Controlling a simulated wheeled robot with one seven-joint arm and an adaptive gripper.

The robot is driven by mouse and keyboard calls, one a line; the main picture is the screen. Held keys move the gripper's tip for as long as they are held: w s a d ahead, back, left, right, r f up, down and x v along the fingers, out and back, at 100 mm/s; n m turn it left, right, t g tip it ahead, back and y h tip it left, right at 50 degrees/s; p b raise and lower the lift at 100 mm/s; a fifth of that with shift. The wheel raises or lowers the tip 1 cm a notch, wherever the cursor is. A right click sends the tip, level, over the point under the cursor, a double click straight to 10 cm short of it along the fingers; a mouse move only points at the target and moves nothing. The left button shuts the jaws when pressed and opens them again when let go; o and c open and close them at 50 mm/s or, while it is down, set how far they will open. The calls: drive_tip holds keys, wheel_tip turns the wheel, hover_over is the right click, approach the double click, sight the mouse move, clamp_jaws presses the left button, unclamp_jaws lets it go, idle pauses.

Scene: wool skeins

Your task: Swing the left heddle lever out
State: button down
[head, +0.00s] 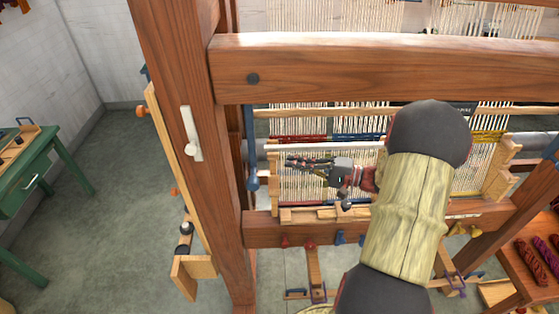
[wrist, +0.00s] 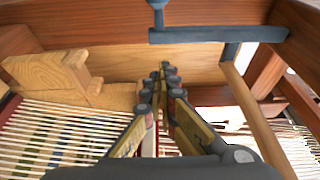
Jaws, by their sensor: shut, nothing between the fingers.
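The left heddle lever appears to be the blue lever (head: 251,150) hanging upright just inside the loom's left post, with a wider lower end. In the wrist view a blue-grey bar (wrist: 218,35) runs across the top, beyond my fingers; I cannot tell for sure that it is the same lever. My gripper (head: 290,162) points left over the warp, a short way right of the lever and apart from it. Its fingers also show in the wrist view (wrist: 165,68), tips together and empty. My arm hides part of the loom's right half.
The thick left post (head: 185,130) carries a white handle (head: 192,133). A heavy top beam (head: 390,68) crosses above my gripper. Pale warp threads (wrist: 60,135) lie below, with a stepped wooden block (wrist: 50,72) beside them. A green table (head: 30,165) stands at far left.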

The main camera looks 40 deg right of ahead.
drive_tip(key=x, duration=0.9)
drive_tip(key=shift+a, duration=0.15)
drive_tip(key=s+a+r+m+g+p, duration=0.3)
drive_tip(key=s+a+m+p, duration=0.4)
drive_tip(key=s+p, duration=0.5)
drive_tip(key=shift+s+a+r, duration=0.4)
drive_tip(key=shift+s+a, duration=0.15)
drive_tip(key=shift+a, duration=0.35)
drive_tip(key=shift+s+r, duration=0.1)
